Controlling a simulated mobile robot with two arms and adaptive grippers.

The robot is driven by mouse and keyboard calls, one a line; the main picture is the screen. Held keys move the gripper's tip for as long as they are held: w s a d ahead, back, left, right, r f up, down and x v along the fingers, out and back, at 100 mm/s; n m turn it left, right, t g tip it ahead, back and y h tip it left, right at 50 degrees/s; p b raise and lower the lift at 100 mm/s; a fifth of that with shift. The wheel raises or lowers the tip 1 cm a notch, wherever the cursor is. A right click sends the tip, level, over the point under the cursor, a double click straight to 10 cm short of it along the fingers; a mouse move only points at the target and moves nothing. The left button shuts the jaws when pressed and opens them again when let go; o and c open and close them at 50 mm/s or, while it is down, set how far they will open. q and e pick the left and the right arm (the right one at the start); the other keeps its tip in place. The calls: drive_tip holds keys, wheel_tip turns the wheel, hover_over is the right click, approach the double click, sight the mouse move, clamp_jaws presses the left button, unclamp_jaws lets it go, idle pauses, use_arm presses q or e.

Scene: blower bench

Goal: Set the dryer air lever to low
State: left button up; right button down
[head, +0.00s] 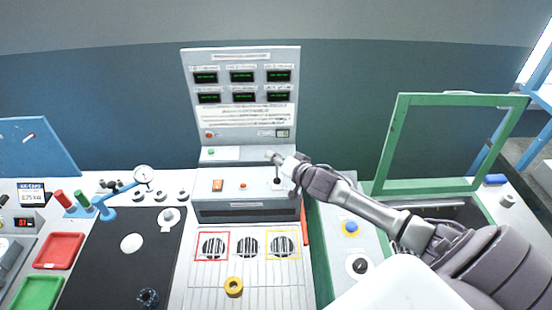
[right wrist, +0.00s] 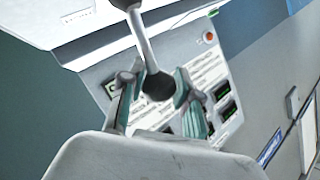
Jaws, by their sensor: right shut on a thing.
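The dryer air lever (right wrist: 144,38) shows in the right wrist view as a pale metal rod ending in a dark ball knob. My right gripper (right wrist: 157,92) is shut on it, with one finger on each side of the knob. In the head view my right gripper (head: 277,171) is at the right end of the grey console (head: 255,207), above its control ledge. There the gripper hides most of the lever, and I cannot read its setting. My left gripper is not in view.
A panel with several green displays (head: 242,76) rises behind. A green-framed open lid (head: 450,140) stands at right.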

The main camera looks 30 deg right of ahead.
drive_tip(key=shift+s+a+f+b, duration=0.15)
drive_tip(key=shift+s+f+b, duration=0.05)
drive_tip(key=shift+b, duration=0.5)
drive_tip(key=s+n+t+b, duration=0.1)
drive_tip(key=t+b, duration=0.1)
drive_tip(key=b, duration=0.1)
drive_tip(key=s+a+n+t+b, duration=0.1)
drive_tip(key=b, duration=0.2)
drive_tip(key=s+a+n+t+b, duration=0.1)
drive_tip(key=t+b, duration=0.1)
drive_tip(key=b, duration=0.2)
drive_tip(key=shift+s+n+t, duration=0.3)
drive_tip(key=shift+s+a+r+n+t+b, duration=0.15)
drive_tip(key=shift+s+a+n+t+b, duration=0.15)
drive_tip(key=shift+n+t+b, duration=0.45)
drive_tip(key=shift+g, duration=0.25)
drive_tip(key=c, duration=0.8)
unclamp_jaws()
drive_tip(key=shift+s, duration=0.1)
drive_tip(key=v, duration=1.2)
